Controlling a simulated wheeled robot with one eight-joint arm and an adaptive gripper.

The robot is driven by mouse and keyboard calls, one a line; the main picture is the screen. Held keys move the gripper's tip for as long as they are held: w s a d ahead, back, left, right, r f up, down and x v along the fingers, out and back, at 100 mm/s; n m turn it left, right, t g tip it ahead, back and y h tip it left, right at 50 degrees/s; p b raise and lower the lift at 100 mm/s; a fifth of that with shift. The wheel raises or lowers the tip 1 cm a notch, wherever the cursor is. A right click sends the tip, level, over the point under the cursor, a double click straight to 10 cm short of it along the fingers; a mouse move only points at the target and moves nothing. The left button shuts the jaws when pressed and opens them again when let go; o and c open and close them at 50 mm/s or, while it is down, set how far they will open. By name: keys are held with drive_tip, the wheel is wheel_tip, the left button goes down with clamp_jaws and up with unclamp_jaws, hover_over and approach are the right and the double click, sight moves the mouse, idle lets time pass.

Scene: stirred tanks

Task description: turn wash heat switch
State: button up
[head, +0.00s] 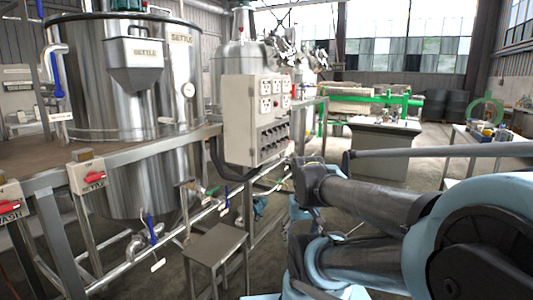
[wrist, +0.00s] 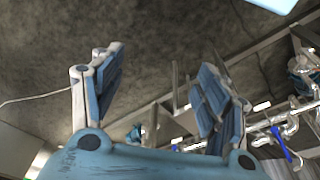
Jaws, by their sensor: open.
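A pale control panel (head: 255,120) stands on the steel frame right of the big tank in the head view. It has white square fittings on its upper face and rows of dark knobs (head: 273,136) below. Its lettering is too small to read, so I cannot tell which is the wash heat switch. A box with a red handle marked WASH (head: 8,200) is at the far left edge. My gripper (wrist: 160,62) is open and empty in the wrist view, its two blue-padded fingers spread wide over the floor. The panel cannot be made out in the wrist view.
A large steel tank marked SETTLE (head: 90,80) and a red-handled SETTLE box (head: 88,173) are at left. A small metal stool (head: 215,243) stands in front of the frame. Pipes with blue-handled valves (head: 151,230) run low beside it. Open floor lies behind my arm.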

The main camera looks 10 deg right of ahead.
drive_tip(key=shift+s+a+r, duration=0.1)
drive_tip(key=shift+s+r, duration=0.25)
drive_tip(key=c, duration=0.4)
drive_tip(key=w+a+r+m+y, duration=0.1)
drive_tip(key=w+r, duration=0.1)
drive_tip(key=w, duration=0.2)
drive_tip(key=w+a+r+m+y, duration=0.1)
drive_tip(key=w+a+r+y, duration=0.1)
drive_tip(key=w, duration=0.2)
drive_tip(key=w+a+r+m+y, duration=0.1)
drive_tip(key=w+a+r+m, duration=0.1)
drive_tip(key=w, duration=0.1)
drive_tip(key=shift+w+a+y, duration=0.2)
drive_tip(key=shift+w+y, duration=0.2)
drive_tip(key=shift+c, duration=1.3)
drive_tip(key=m+t+y, duration=0.8)
drive_tip(key=m+y, duration=0.1)
drive_tip(key=y, duration=0.1)
approach(267, 149)
drive_tip(key=x, duration=0.9)
drive_tip(key=shift+w+f, duration=0.15)
drive_tip(key=shift+w, duration=0.05)
drive_tip(key=shift+d, duration=0.1)
clamp_jaws()
